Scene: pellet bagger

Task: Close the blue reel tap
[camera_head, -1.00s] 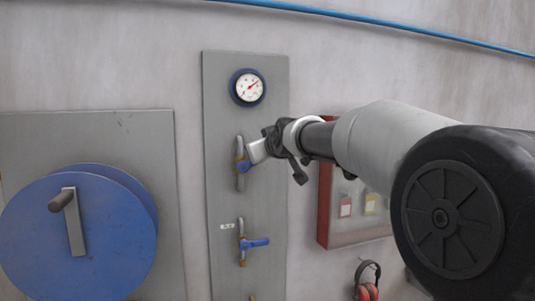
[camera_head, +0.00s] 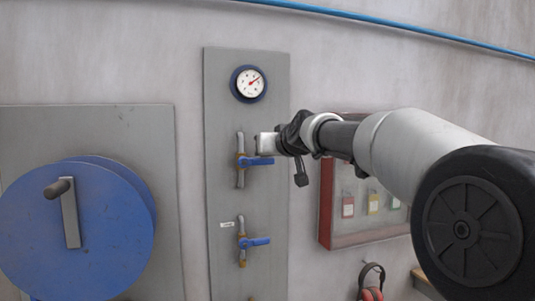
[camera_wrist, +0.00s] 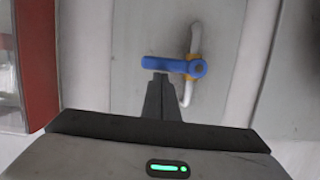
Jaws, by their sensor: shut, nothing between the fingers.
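Two taps with blue lever handles sit one above the other on a grey panel (camera_head: 222,110). The upper tap's blue handle (camera_head: 258,161) points level to the right, across its upright pipe. It also shows in the wrist view (camera_wrist: 165,64), which sees the scene upside down. The lower tap's blue handle (camera_head: 256,242) also points right; a small white label (camera_head: 227,224), too small to read, is beside it. My gripper (camera_head: 265,142) is shut and empty, its fingertips just above the upper handle. In the wrist view the fingertips (camera_wrist: 159,78) meet or nearly meet the handle's edge; contact is unclear.
A round gauge (camera_head: 248,84) is above the taps. A large blue reel (camera_head: 110,230) with a crank stands to the left. A red-framed cabinet (camera_head: 326,205) with tags hangs right of the panel, behind my arm. Red ear muffs (camera_head: 371,293) hang below it.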

